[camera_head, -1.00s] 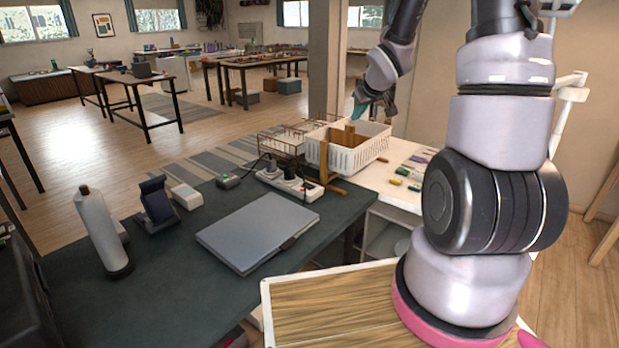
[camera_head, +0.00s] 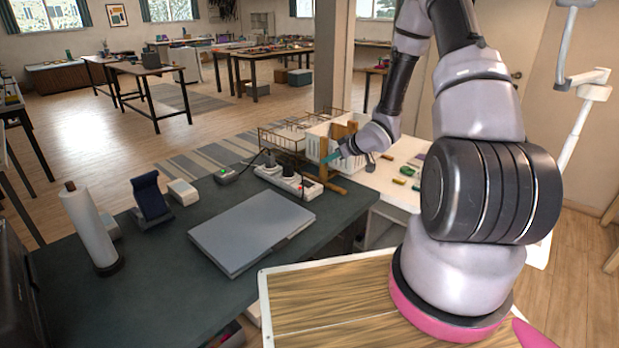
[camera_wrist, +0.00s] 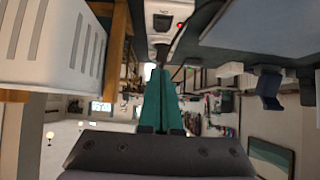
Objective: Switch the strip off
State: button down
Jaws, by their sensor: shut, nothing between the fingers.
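The white power strip (camera_head: 290,184) lies at the back right of the dark table, with black plugs in its sockets. A small red spot, lit or coloured, shows at its right end in the head view. The strip (camera_wrist: 163,28) also shows at the top of the wrist view, with a red light (camera_wrist: 180,25) on it. My gripper (camera_head: 328,158) is to the right of the strip and above the table, apart from it, by the wooden stand. Its teal fingers (camera_wrist: 160,75) are together and empty in the wrist view, pointing towards the strip's end.
A wooden stand (camera_head: 324,165) stands close beside the strip's right end. A white basket (camera_head: 350,163) and a wire rack (camera_head: 281,137) are behind. A closed grey laptop (camera_head: 250,230) lies in front. A small grey box (camera_head: 225,175) is left of the strip.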

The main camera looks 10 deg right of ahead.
send_over(306, 182)
jog(key=s+d, duration=0.1)
jog(key=s, duration=0.1)
jog(key=f, duration=0.6)
jog(key=shift+w+d+f, duration=0.1)
jog(key=shift+w+f, duration=0.05)
jog(key=shift+w, duration=0.1)
notch_tip(306, 182, down, 2)
jog(key=shift+w+f, duration=0.1)
jog(key=shift+f, duration=0.15)
jog(key=shift+w+f, duration=0.1)
jog(key=shift+f, duration=0.55)
jog(key=shift+f, duration=0.3)
jog(key=shift+w, duration=0.15)
jog(key=shift+w+a+r, duration=0.3)
jog(key=shift+w+a, duration=0.25)
